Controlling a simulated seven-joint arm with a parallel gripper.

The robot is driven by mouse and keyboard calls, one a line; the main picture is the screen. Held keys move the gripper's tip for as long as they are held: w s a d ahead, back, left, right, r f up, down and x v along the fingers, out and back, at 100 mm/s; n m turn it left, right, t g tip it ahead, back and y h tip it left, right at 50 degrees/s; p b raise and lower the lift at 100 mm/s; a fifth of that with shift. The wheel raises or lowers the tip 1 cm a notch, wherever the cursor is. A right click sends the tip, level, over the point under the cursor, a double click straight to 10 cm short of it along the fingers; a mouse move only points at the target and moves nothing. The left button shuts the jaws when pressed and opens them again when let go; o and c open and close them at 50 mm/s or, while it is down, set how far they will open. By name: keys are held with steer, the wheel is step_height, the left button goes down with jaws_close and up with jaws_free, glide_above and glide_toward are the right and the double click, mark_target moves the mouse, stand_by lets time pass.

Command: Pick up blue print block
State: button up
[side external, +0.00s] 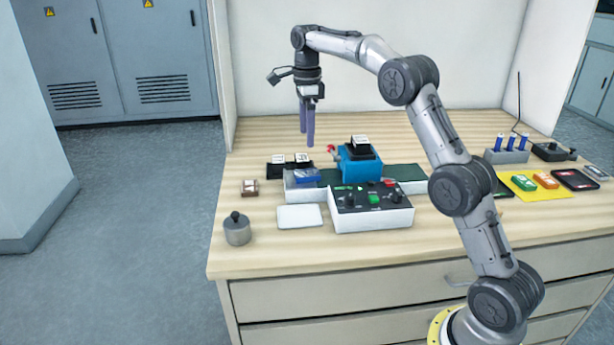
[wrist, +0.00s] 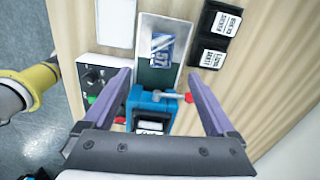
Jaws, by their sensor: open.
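A blue print block (side external: 307,175) lies in a shallow light tray (side external: 303,192) at the left end of the dark green strip. In the wrist view the blue print block (wrist: 162,48) shows light markings on its top, with bare table and dark blocks to its right. My gripper (side external: 307,140) is open and empty, fingers pointing down, in the air above and behind the tray. In the wrist view my gripper (wrist: 157,84) has its fingers spread over the blue roller device (wrist: 150,105), and the block lies beyond the fingertips.
The blue device (side external: 360,165) stands right of the block, with a red-knobbed lever. A control box (side external: 370,208) and a white pad (side external: 299,216) are in front. Black stamp blocks (side external: 290,165) sit behind the tray. Green and orange blocks lie on a yellow mat (side external: 536,187).

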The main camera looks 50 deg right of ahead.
glide_above(307, 173)
steer(key=f, duration=0.6)
steer(key=shift+s+a+f, duration=0.1)
steer(key=shift+a+f, duration=0.05)
steer(key=shift+a, duration=0.05)
steer(key=shift+d+f, duration=0.15)
steer(key=shift+f, duration=1.2)
steer(key=shift+d+f, duration=0.1)
steer(key=shift+f, duration=1.25)
steer(key=c, duration=1.4)
steer(key=shift+c, duration=0.2)
steer(key=shift+r, duration=0.2)
